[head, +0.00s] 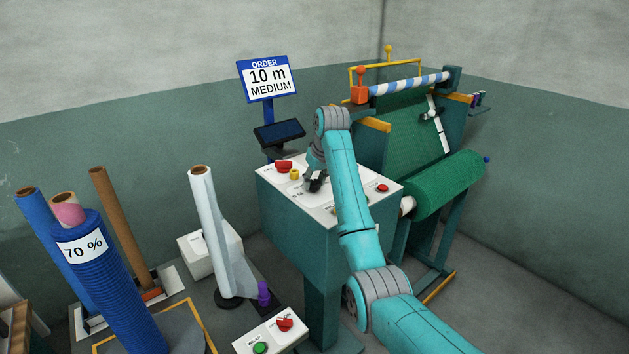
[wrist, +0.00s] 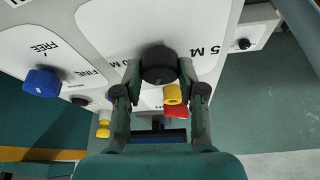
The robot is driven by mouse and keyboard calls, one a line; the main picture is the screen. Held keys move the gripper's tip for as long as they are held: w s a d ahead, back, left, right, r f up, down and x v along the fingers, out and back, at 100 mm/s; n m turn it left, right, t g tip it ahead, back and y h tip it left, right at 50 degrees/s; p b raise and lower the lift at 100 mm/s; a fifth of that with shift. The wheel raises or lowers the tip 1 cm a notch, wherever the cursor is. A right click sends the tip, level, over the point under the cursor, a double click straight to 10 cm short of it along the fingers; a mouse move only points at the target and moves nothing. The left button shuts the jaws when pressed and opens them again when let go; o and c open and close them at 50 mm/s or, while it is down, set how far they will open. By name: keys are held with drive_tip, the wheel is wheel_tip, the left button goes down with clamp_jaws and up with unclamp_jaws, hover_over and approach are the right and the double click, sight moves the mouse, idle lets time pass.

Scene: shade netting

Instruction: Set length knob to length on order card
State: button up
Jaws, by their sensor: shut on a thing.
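The order card (head: 267,79) stands on a post behind the control panel and reads ORDER, 10 m, MEDIUM. The length knob (wrist: 158,58) is dark and round in the wrist view, on a white plate lettered "5 M" to its right and a partly hidden "0 M" to its left. My gripper (wrist: 158,78) is shut on this knob, one finger on each side. In the head view my gripper (head: 316,181) is over the panel top (head: 279,186) and hides the knob. I cannot see where the knob's pointer stands.
A blue knob (wrist: 41,82) beside the FREE and FINE lettering is left of my gripper in the wrist view. Red (wrist: 176,111) and yellow (wrist: 103,130) controls are close below. A netting machine with a green roll (head: 447,183) stands right of the panel; tall rolls (head: 121,228) stand left.

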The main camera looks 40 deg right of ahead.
drive_tip(key=shift+n, duration=0.3)
drive_tip(key=n+y, duration=0.2)
drive_tip(key=n, duration=0.2)
drive_tip(key=shift+d+n, duration=0.15)
drive_tip(key=shift+n, duration=0.15)
drive_tip(key=shift+n+g+y, duration=0.5)
drive_tip(key=shift+n+y, duration=0.3)
drive_tip(key=shift+n, duration=1.5)
drive_tip(key=o, duration=1.1)
drive_tip(key=shift+o, duration=0.2)
